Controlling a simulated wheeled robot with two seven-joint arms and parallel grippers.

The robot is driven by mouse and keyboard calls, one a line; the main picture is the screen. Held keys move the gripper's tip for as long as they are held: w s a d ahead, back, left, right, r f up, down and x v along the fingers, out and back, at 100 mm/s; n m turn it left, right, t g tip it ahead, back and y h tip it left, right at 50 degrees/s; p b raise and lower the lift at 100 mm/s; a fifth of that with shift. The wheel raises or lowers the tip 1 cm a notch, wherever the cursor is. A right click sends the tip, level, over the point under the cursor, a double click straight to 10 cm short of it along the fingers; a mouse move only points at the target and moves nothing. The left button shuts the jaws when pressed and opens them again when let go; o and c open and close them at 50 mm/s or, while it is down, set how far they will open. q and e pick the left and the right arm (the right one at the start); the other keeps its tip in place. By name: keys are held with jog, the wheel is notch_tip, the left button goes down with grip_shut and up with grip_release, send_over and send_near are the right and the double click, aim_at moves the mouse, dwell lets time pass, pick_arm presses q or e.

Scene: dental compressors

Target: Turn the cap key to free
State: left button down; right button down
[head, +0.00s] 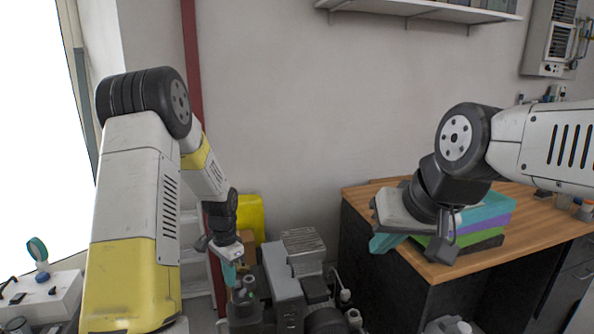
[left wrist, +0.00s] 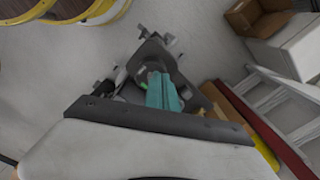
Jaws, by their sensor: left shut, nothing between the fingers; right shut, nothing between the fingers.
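The grey and black compressor unit (head: 285,285) stands low on the floor, in the lower middle of the head view. At its left end is a dark upright part with a small green spot (head: 249,281). My left gripper (head: 230,278) points down at this dark part, its teal fingers shut and empty. In the left wrist view the shut teal fingers (left wrist: 163,92) cover the middle of a dark fitting (left wrist: 150,58). A bit of green shows beside them. I cannot make out the cap key or tell whether the fingers touch anything. My right gripper (head: 382,243) is shut and empty by the workbench.
A wooden-topped workbench (head: 440,268) on the right bears stacked teal, purple and green trays (head: 485,216) behind my right gripper. A white ladder (head: 192,255), a yellow item (head: 250,214) and a red post (head: 192,70) are behind my left arm. A white cabinet (head: 50,300) is at lower left.

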pick_arm(q)
jog(key=shift+f, duration=2.2)
jog(key=shift+w+d, duration=0.2)
jog(key=shift+d, duration=0.4)
jog(key=shift+s+d, duration=0.55)
jog(key=shift+s+a, duration=0.15)
jog(key=shift+s, duration=0.2)
jog(key=shift+r, duration=0.1)
notch_tip(320, 180, up, 6)
jog(key=shift+f, duration=0.1)
dwell(0.4)
